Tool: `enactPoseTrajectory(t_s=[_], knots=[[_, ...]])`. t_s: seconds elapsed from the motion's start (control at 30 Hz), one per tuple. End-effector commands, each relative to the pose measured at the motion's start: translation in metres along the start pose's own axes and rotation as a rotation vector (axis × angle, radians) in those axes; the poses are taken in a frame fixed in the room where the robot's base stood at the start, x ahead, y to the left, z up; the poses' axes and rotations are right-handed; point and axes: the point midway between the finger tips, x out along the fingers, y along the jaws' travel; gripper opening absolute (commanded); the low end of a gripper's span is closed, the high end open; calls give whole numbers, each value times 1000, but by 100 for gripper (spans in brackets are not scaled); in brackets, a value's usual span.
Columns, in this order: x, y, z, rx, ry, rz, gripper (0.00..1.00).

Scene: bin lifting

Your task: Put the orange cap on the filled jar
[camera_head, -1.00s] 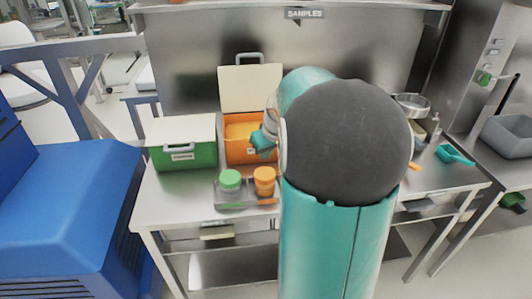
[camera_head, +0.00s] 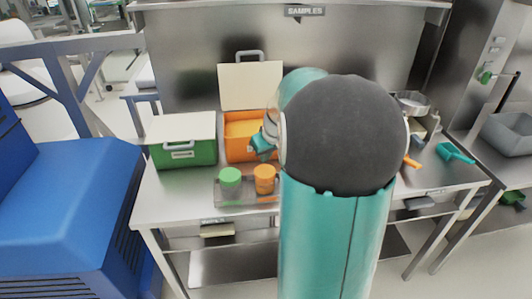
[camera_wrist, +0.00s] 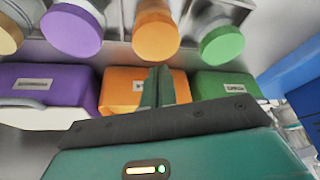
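The orange cap (camera_head: 264,172) sits at the top of the jar with orange contents (camera_head: 264,185), near the bench's front edge. In the wrist view the orange cap (camera_wrist: 156,41) also shows on that jar, at top centre; I cannot tell if it is fully seated. My gripper (camera_wrist: 158,72) has its two teal fingers close together with nothing visible between them. It appears apart from the cap. In the head view my gripper (camera_head: 262,145) is behind the jar, in front of the orange bin (camera_head: 238,150); my arm hides part of it.
A green-capped jar (camera_head: 230,176) stands left of the orange one. Purple-capped (camera_wrist: 72,34) and tan-capped (camera_wrist: 8,38) jars show in the wrist view. A green bin (camera_head: 190,155) and a purple bin (camera_wrist: 45,85) flank the orange bin. A teal scoop (camera_head: 454,152) lies at right.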

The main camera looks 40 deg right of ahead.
Motion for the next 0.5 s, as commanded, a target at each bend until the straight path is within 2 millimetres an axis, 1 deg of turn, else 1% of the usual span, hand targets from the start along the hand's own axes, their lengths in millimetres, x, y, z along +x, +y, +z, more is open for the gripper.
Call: enactPoseTrajectory(t_s=[0.5], knots=[[13,0,6,1,-1,1,0]])
